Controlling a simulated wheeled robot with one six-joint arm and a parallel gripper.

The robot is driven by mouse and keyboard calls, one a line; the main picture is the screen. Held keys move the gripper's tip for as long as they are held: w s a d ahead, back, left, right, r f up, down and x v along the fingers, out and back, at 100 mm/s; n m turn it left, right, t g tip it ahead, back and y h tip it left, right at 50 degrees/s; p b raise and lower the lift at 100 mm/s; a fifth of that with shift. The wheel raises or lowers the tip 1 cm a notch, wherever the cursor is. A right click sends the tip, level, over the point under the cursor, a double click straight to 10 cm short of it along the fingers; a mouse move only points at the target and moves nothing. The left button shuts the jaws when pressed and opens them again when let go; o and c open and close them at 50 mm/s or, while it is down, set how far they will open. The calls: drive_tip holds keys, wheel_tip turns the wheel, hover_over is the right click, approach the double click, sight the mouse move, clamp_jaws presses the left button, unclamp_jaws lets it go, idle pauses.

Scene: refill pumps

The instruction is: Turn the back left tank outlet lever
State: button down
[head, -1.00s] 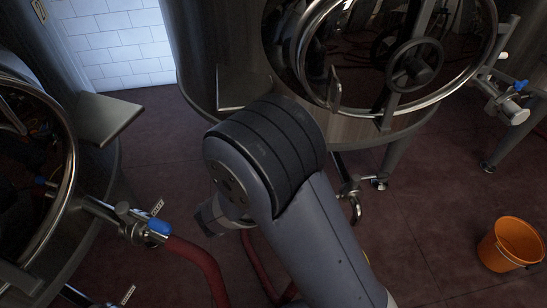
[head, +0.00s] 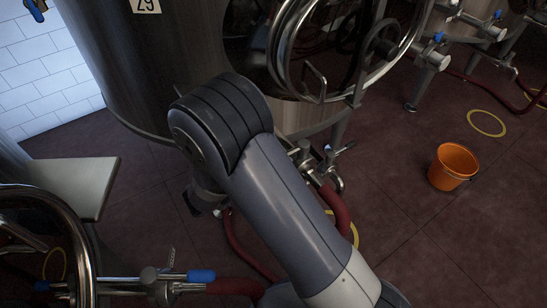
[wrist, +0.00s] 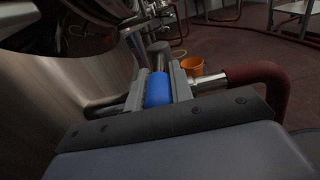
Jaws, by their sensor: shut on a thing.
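In the wrist view, my gripper (wrist: 158,92) is shut on a blue outlet lever (wrist: 157,89), with one finger on each side of it. Metal valve parts show around the lever, and a red hose (wrist: 262,76) leads off to the right. A steel tank wall (wrist: 45,105) curves along the left. In the head view, the tank marked 29 (head: 120,60) stands at the back left. Its outlet valve (head: 335,158) is partly visible just right of my arm, with a red hose below. My arm hides the gripper there.
A nearer tank (head: 85,260) at lower left has a valve with a blue handle (head: 200,276) and a pale ledge (head: 75,180). An orange bucket (head: 455,165) stands on the open floor at right. Red hoses cross the floor.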

drive_tip(key=shift+w, duration=0.1)
idle(0.3)
drive_tip(key=c, duration=1.3)
unclamp_jaws()
drive_tip(key=shift+o, duration=0.2)
drive_tip(key=shift+a, duration=0.1)
drive_tip(key=v, duration=1)
drive_tip(key=shift+a+p, duration=0.35)
drive_tip(key=shift+p, duration=0.1)
